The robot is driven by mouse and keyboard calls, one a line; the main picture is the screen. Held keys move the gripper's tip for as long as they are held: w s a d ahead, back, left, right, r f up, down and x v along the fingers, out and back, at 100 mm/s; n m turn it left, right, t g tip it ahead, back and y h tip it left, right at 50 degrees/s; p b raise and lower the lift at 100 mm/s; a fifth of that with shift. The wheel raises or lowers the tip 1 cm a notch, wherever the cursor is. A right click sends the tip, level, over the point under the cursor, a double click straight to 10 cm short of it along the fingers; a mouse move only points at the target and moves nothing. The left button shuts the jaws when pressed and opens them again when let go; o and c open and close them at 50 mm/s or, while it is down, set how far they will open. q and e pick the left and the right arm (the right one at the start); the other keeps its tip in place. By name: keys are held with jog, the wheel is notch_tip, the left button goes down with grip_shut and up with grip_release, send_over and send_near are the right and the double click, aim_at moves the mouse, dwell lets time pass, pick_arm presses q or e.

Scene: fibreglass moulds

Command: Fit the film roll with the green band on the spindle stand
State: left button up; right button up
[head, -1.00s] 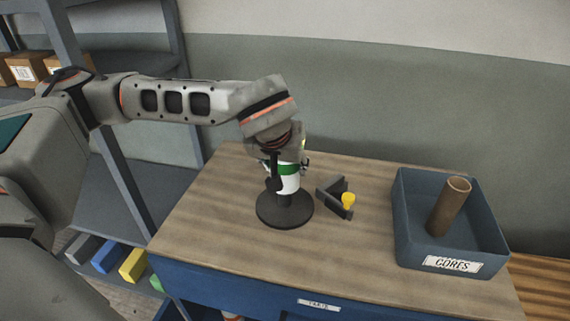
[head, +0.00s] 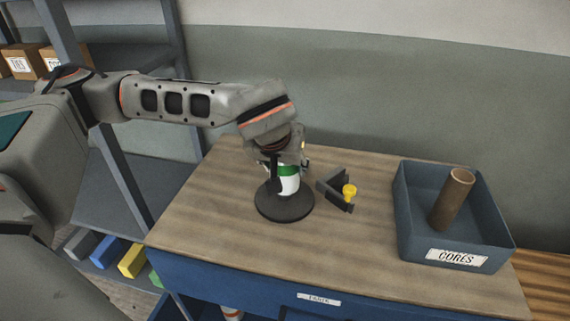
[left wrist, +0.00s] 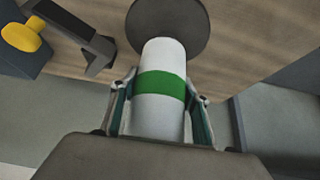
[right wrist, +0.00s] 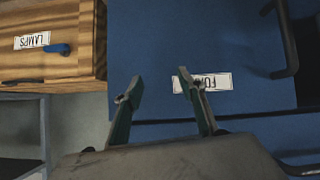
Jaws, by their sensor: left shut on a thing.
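The film roll (head: 289,184) is white with a green band and stands roughly upright above the round dark base of the spindle stand (head: 285,206). My left gripper (left wrist: 160,92) is shut on the roll, one finger on each side near the green band. In the left wrist view the roll (left wrist: 162,60) reaches down towards the stand's disc (left wrist: 168,22). The spindle is hidden by the roll, and I cannot tell whether the roll rests on the base. My right gripper (right wrist: 158,80) is open and empty in front of the blue bench front.
A dark angled bracket with a yellow knob (head: 349,191) lies right of the stand. A blue bin labelled CORES (head: 408,240) holds a brown tube (head: 453,198). The bench top (head: 215,225) is clear at left. A wooden drawer labelled LAMPS (right wrist: 65,65) shows in the right wrist view.

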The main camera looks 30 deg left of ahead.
pick_arm(q)
jog(key=shift+f+b, duration=0.75)
jog(key=shift+f, duration=0.6)
jog(key=o, duration=1.5)
jog(key=shift+o, duration=0.2)
jog(key=v, duration=1.1)
jog(key=shift+r, duration=0.15)
jog(key=shift+s+r, duration=0.25)
